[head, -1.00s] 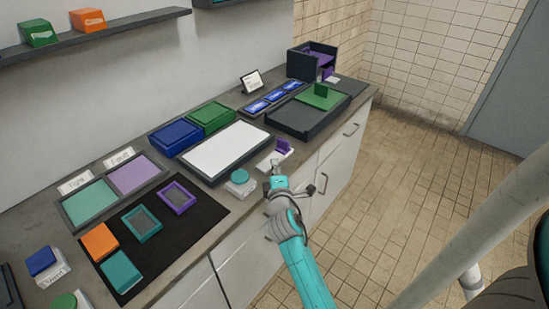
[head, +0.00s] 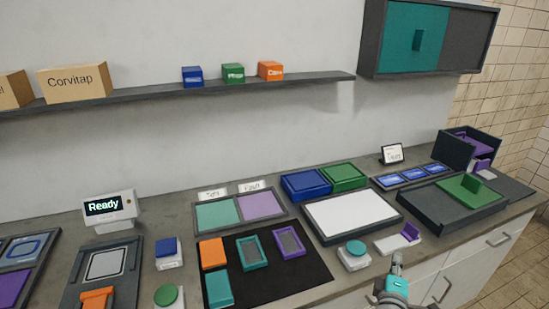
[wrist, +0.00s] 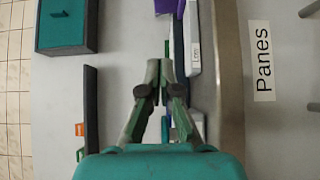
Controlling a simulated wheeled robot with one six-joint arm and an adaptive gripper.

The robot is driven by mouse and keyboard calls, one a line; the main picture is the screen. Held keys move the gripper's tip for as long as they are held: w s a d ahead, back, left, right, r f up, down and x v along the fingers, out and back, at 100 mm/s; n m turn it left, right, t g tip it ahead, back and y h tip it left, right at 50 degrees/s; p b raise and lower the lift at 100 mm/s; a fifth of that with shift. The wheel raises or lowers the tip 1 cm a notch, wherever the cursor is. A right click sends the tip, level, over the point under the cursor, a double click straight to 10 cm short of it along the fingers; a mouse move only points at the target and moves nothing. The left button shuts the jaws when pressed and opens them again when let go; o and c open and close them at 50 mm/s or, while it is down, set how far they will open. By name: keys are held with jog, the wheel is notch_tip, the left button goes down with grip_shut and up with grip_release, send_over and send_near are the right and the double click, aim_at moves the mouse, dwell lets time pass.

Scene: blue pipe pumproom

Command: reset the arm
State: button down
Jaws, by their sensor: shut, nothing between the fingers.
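My gripper (head: 397,262) is at the counter's front edge in the head view, pointing up and away, with its fingers shut and empty. In the wrist view the shut fingertips of my gripper (wrist: 159,66) point up the picture, apart from anything. A white base with a purple upright tab (head: 405,236) stands on the counter just beyond the fingers. A white block with a round teal button (head: 355,254) is to their left.
A white panel in a dark frame (head: 350,216) and a dark tray with a green plate (head: 452,204) lie behind. A shelf (head: 180,91) and teal-doored cabinet (head: 415,35) hang above. A small display reads "Ready" (head: 103,207). A drawer label reads "Panes" (wrist: 262,61).

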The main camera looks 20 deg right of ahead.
jog(key=s+a+f+m+t+y, duration=0.1)
jog(key=s+a+f+y, duration=0.35)
jog(key=s+a, duration=0.45)
jog(key=s+a+f+m+t+y, duration=0.1)
jog(key=s+a+f+y, duration=0.4)
jog(key=a, duration=0.7)
jog(key=s+a+r+m+y, duration=0.1)
jog(key=s+a+r+m, duration=0.1)
jog(key=s, duration=0.5)
jog(key=s+a+r+m+y, duration=0.1)
jog(key=s+a+r+m, duration=0.1)
jog(key=s+a, duration=0.2)
jog(key=s+a+r+m+y, duration=0.1)
jog(key=s+a+r+m, duration=0.1)
jog(key=s, duration=0.7)
jog(key=shift+s+a+r+m, duration=0.15)
jog(key=shift+s+a+m, duration=0.15)
jog(key=shift+a+m, duration=0.15)
